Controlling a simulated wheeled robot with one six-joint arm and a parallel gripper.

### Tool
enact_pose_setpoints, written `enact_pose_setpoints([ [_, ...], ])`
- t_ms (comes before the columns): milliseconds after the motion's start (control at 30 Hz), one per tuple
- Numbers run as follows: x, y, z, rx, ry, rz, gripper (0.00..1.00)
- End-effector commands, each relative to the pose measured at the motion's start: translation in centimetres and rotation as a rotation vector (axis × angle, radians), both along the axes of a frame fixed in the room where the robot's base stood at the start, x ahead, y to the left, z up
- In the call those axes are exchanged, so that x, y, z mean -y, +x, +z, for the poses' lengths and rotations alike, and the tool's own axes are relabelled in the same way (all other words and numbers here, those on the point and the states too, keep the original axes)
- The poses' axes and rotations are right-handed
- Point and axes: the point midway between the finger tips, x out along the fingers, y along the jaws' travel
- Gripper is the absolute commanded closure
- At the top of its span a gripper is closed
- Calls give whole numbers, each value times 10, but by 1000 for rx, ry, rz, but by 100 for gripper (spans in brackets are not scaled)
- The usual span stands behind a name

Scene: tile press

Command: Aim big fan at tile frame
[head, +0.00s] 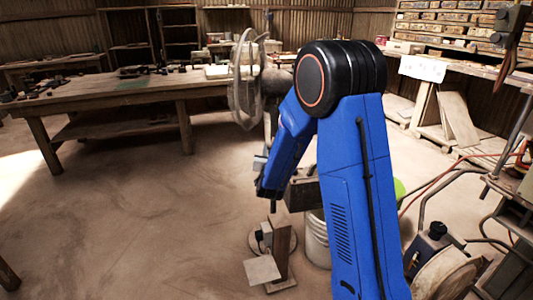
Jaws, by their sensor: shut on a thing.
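The big fan (243,80) stands upright left of my blue arm, its round wire cage turned nearly edge-on, facing left. Its dark motor housing shows behind the cage, and my arm hides part of its stand. My gripper (273,194) is low in front of the fan's stand, small and partly hidden by my own arm. It is shut, seemingly on the fan's stand; the exact contact cannot be made out. A pale flat piece (218,71) lies on the workbench behind the fan; I cannot tell whether it is the tile frame.
A long wooden workbench (110,92) runs across the back left. A wooden post (281,245) and a white bucket (317,240) stand close below my gripper. A wheeled machine (447,270) with hoses stands at right.

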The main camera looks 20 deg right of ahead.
Motion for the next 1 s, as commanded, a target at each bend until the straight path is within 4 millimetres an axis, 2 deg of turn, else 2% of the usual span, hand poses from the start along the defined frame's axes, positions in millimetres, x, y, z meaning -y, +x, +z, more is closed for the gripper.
enact_pose_setpoints([
  [533,4,3,1,3,0,14,100],
  [567,4,3,1,3,0,14,74],
  [600,4,3,1,3,0,14,64],
  [633,4,2,1,2,0,14,60],
  [1000,2,-1,1,1,0,15,60],
])
